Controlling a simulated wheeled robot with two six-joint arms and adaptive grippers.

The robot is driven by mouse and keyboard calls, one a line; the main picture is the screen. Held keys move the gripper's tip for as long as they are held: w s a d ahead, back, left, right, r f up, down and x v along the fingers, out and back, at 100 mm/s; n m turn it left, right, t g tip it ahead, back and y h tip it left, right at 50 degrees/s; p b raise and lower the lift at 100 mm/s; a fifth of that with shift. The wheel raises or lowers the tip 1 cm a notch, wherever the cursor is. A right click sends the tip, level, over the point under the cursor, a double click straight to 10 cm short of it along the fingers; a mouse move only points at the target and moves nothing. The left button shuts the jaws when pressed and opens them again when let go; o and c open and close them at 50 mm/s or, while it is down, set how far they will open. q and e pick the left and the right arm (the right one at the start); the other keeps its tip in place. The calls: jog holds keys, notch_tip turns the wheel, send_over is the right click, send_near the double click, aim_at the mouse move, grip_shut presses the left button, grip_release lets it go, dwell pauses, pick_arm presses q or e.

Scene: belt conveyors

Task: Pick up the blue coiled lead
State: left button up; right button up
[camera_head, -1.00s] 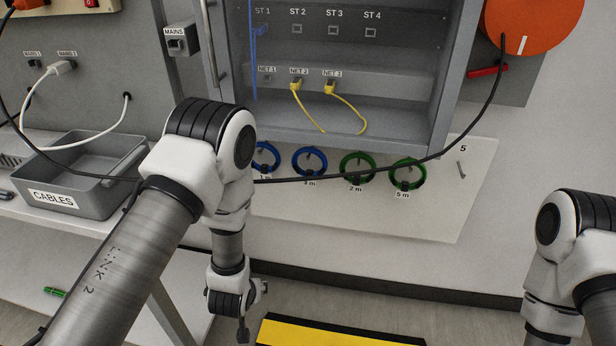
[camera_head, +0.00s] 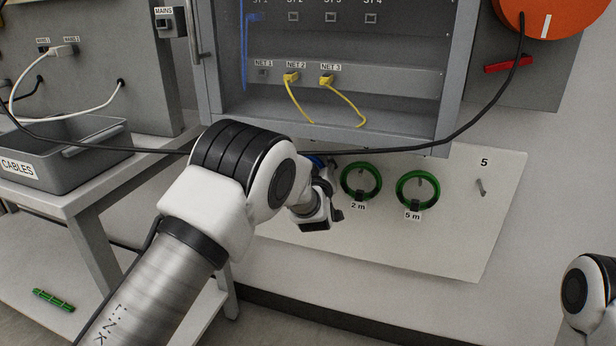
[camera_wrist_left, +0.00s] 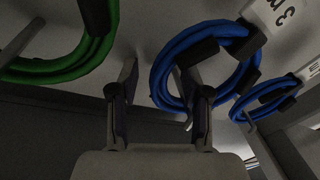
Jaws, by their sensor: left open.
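In the head view only a bit of blue (camera_head: 316,161) shows behind my arm. My left gripper (camera_wrist_left: 160,72) is open at this coil. The coil's left side lies between the fingers, and the right finger overlaps the inside of its loop; I cannot tell whether either touches. A second, smaller-looking blue coil (camera_wrist_left: 267,100) hangs to the right in the wrist view; my arm hides it in the head view. My right gripper is out of view.
Green coils hang right of my gripper, marked 2 m (camera_head: 361,182) and 5 m (camera_head: 418,190), on a pale board (camera_head: 450,240). A bare peg (camera_head: 481,187) is at 5. The cabinet (camera_head: 400,110) and a sagging black cable (camera_head: 440,148) are just above. A grey bin (camera_head: 85,165) stands left.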

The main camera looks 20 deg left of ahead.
pick_arm(q)
jog(key=shift+s+r, duration=0.1)
grip_shut()
